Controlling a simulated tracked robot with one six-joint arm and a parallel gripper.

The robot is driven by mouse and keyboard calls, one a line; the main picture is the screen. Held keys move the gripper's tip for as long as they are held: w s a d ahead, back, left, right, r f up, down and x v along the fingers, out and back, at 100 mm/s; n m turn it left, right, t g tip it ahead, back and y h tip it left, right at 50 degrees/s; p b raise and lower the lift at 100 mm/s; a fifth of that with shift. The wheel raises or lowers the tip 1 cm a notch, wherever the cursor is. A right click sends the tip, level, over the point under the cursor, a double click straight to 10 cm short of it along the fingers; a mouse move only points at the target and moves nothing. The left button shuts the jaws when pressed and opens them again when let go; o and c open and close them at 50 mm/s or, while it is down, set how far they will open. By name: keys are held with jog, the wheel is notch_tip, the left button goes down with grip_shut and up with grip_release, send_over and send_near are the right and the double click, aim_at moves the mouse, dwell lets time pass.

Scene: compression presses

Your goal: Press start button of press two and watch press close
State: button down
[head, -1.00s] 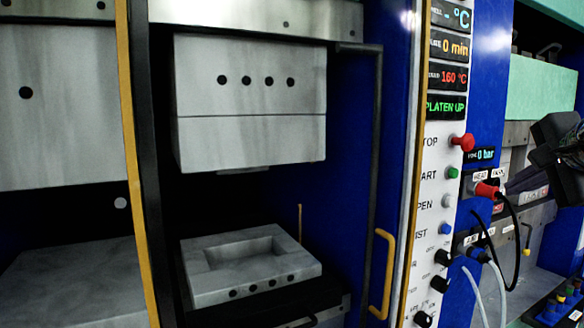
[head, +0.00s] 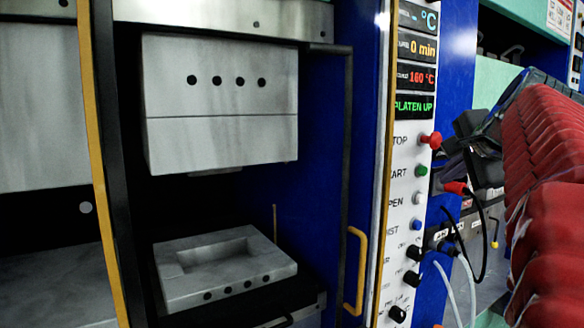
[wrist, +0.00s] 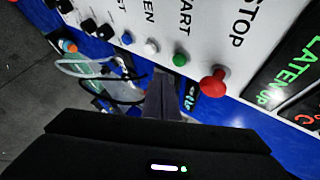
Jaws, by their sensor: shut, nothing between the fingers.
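The press (head: 220,90) stands open in the head view, its upper block raised above the lower mould block (head: 225,265). A gap separates them, and the display (head: 413,106) reads PLATEN UP. The green start button (head: 421,171) sits on the white control panel below the red stop button (head: 431,140). In the wrist view the green button (wrist: 180,59) lies just beyond my gripper (wrist: 163,80), between the white button and the red stop button (wrist: 214,82). My gripper is shut and empty. Its tips appear close to the panel; I cannot tell whether they touch anything.
Black knobs (head: 414,253) line the lower panel.

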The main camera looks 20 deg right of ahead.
aim_at(423, 171)
jog(key=shift+w+a, duration=0.1)
jog(key=shift+w, duration=0.7)
jog(key=shift+w, duration=0.1)
dwell(1.4)
jog(key=shift+w, duration=0.3)
